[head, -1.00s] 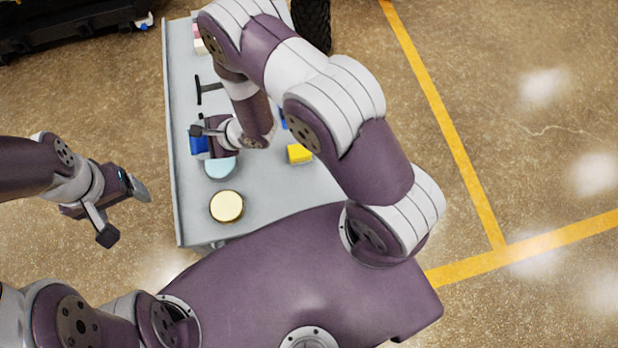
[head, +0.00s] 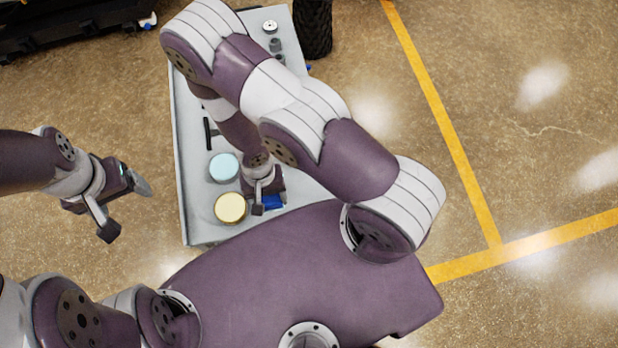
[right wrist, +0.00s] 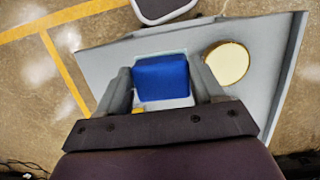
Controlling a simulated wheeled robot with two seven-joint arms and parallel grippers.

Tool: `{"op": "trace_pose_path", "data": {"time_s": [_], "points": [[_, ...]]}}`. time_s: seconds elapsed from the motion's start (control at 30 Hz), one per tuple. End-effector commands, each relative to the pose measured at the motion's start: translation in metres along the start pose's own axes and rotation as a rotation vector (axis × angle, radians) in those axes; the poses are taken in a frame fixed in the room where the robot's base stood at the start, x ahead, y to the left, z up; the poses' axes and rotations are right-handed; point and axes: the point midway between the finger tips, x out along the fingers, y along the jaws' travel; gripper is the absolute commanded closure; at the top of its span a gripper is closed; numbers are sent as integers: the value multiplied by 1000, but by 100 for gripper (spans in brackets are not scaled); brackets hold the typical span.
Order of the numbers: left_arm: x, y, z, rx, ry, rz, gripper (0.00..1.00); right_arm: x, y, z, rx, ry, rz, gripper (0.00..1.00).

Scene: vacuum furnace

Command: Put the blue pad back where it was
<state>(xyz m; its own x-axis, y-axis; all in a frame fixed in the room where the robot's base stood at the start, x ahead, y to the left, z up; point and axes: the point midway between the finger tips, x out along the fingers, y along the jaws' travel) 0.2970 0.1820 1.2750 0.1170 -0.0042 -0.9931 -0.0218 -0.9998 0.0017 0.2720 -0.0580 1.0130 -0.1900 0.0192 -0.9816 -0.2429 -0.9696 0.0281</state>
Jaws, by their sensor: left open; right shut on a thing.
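The blue pad (head: 273,203) is between the fingers of my right gripper (head: 268,204), over the near end of the grey table, right of the cream round piece. In the right wrist view the pad (right wrist: 162,79) fills the space between the two fingers, and a paler square border (right wrist: 180,52) shows around it. I cannot tell whether the pad touches the tabletop. My left gripper (head: 127,211) is open and empty, off the table's left side above the floor.
The cream round piece (head: 230,208) and a light-blue round piece (head: 223,167) stand on the table (head: 196,225) at left. A black handle-like thing (head: 208,133) lies farther back. Small grey cylinders (head: 275,45) are at the far end. My right arm hides the table's middle.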

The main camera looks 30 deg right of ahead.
Motion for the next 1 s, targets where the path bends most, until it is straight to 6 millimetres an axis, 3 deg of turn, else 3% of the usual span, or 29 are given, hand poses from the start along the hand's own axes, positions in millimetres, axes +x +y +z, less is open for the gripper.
{"op": "trace_pose_path", "data": {"time_s": [0.33, 0.47, 0.73, 0.83, 1.0], "points": [[7, 0, 1, 0, 0, 0, 22, 4, 4, 0, -4, 38, 38, 80], [42, 0, 5, 0, 0, 0, 22, 23, 19, -10, -1, 39, 37, 80], [117, 0, 14, 0, 0, 0, 22, 56, 71, -36, 0, 40, 36, 80], [132, 0, 16, 0, 0, 0, 22, 63, 90, -45, 0, 40, 36, 80], [138, 0, 16, 0, 0, 0, 22, 66, 108, -52, -5, 38, 37, 80]]}}
